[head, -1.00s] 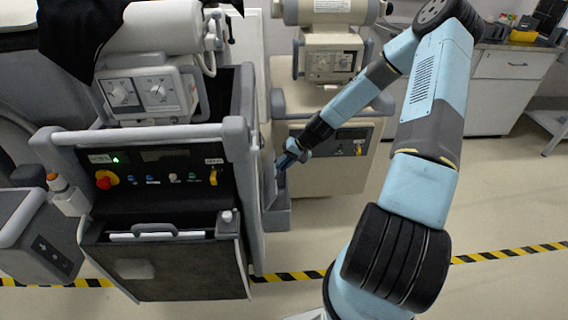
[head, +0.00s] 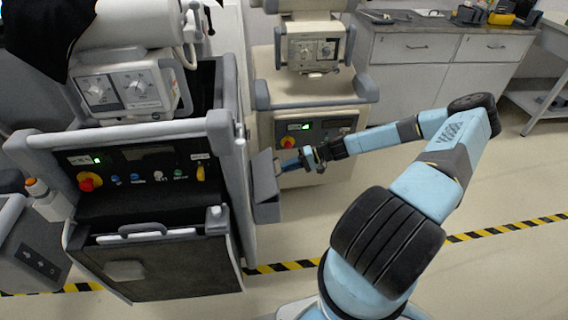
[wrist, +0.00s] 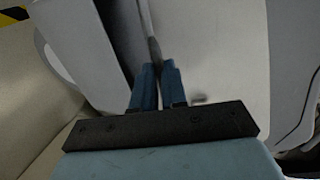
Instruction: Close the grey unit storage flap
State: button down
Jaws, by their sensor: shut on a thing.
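The grey unit (head: 140,137) stands at the left in the head view, with a control panel across its front. A grey storage flap (head: 265,180) is on its right side, tilted outward from the side wall. My gripper (head: 283,166) is at the upper right edge of this flap. In the wrist view my gripper (wrist: 156,68) is shut on a thin grey panel edge, which fits the flap (wrist: 148,30). The fingers cover part of the gripped edge. How far the flap stands open is hard to tell.
A beige unit (head: 313,110) stands close behind. The grey unit's front compartment (head: 160,265) is tilted out, with a white handled item (head: 145,233) inside. Grey cabinets (head: 440,65) line the back. Floor with striped tape (head: 495,229) is clear at the right.

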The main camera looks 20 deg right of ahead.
notch_tip(320, 180, down, 9)
jog(key=d, duration=0.2)
jog(key=shift+s+d, duration=0.15)
jog(key=shift+d, duration=0.05)
dwell(0.4)
jog(key=shift+f, duration=0.15)
jog(key=c, duration=1.4)
grip_release()
jog(key=shift+c, duration=0.2)
jog(key=shift+d, duration=0.1)
jog(key=v, duration=1.3)
jog(key=shift+d+y, duration=0.25)
jog(key=shift+y, duration=0.05)
